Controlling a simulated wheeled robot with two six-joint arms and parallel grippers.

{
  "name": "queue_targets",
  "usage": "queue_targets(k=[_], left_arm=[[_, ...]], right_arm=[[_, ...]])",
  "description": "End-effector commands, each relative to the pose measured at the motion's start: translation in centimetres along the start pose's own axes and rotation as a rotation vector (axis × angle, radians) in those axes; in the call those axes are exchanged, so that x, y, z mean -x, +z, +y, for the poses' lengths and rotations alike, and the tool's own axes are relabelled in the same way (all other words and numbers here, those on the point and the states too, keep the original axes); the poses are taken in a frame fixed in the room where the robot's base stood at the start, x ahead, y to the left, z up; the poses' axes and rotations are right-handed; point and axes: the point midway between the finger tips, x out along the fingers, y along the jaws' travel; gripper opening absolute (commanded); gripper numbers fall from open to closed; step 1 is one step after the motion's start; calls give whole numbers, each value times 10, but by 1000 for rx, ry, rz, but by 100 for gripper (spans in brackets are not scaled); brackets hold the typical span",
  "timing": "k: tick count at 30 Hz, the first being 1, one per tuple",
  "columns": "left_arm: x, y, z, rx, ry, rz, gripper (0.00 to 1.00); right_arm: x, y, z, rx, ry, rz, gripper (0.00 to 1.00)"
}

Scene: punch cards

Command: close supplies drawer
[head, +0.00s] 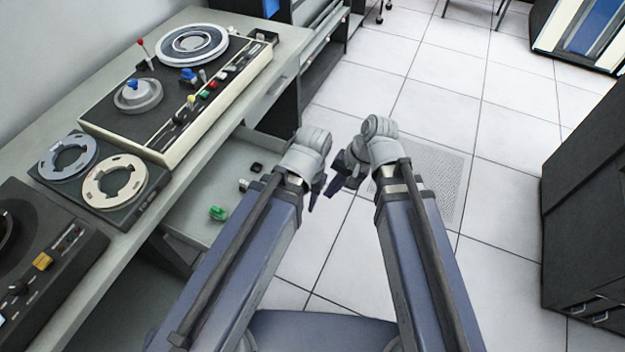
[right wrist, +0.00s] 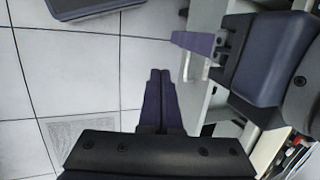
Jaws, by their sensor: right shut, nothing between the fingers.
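The supplies drawer (head: 222,180) is pulled out from under the grey desk in the head view. It holds a green item (head: 218,213) and small dark and pale items. My arms hide its right side and front. My left gripper (head: 316,192) is by the drawer's front side, pointing down; whether its fingers are apart is unclear. It also shows in the right wrist view (right wrist: 198,43), in front of part of the drawer (right wrist: 217,108). My right gripper (head: 341,180) is beside the left one, over the floor. Its fingers (right wrist: 158,75) are together and empty in the right wrist view.
The desk (head: 185,205) carries a tape deck (head: 190,75), two reels on a panel (head: 120,190) and a dark console (head: 40,265). A black cabinet (head: 590,190) stands at the right. Tiled floor (head: 510,235) between is clear, with a perforated tile (head: 440,180).

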Motion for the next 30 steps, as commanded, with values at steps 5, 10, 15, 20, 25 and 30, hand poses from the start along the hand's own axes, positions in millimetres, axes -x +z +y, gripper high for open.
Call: queue_targets(k=[5, 10, 15, 20, 25, 30], left_arm=[[-79, -5, 7, -2, -1, 1, 42], [-134, -8, 13, -4, -1, 1, 42], [-189, -11, 18, -6, -2, 2, 42], [-241, -14, 23, -7, -2, 2, 42], [-295, -18, 28, -9, -2, 3, 42], [-338, -20, 32, -10, -3, 3, 42]], right_arm=[[-58, -27, 5, -233, -186, -53, 0], [-88, -50, 4, -448, -359, -126, 0], [-110, -76, 6, -655, -528, -224, 0], [-125, -102, 14, -840, -681, -339, 0], [-134, -131, 27, -1019, -837, -487, 0], [-135, -155, 43, -1155, -963, -636, 0]])
